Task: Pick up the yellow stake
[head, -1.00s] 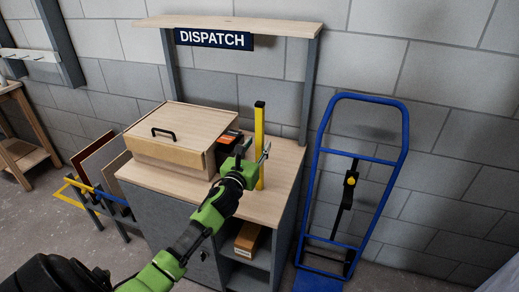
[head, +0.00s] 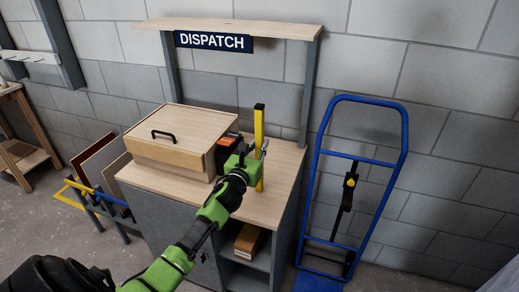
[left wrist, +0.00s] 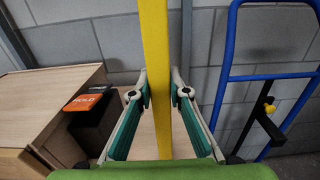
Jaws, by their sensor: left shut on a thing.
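The yellow stake (head: 259,140) stands upright on the wooden top of the dispatch cabinet (head: 168,203), with a dark upper end. In the left wrist view the stake (left wrist: 155,45) runs between the two fingers. My left gripper (head: 256,166) is shut on the stake at about its middle or lower part; the fingertips (left wrist: 160,90) sit on either side of it. My right gripper is not in view.
A wooden box with a black handle (head: 185,146) and a dark item with an orange label (head: 227,141) stand left of the stake. The DISPATCH sign (head: 213,41) hangs under a shelf (head: 230,27) above. A blue hand truck (head: 405,150) leans at the right.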

